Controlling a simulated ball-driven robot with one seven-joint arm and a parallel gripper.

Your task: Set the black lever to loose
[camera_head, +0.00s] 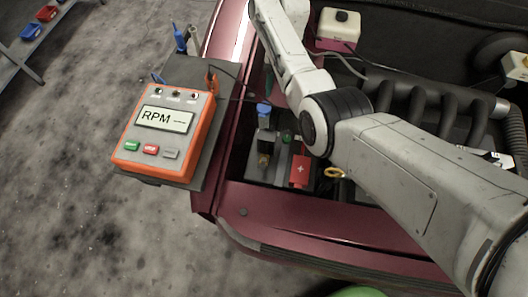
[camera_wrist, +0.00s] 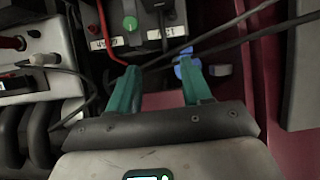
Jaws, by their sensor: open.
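A dark block (camera_head: 267,136), possibly the black lever, stands by the battery below a blue part (camera_head: 264,109). The right finger overlaps or lies close to the blue part (camera_wrist: 188,66); contact cannot be told. In the head view my arm hides most of the gripper.
Dark cables (camera_wrist: 245,27) cross close to the fingers. An orange RPM meter (camera_head: 165,130) rests on a tray left of the red car body (camera_head: 290,207).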

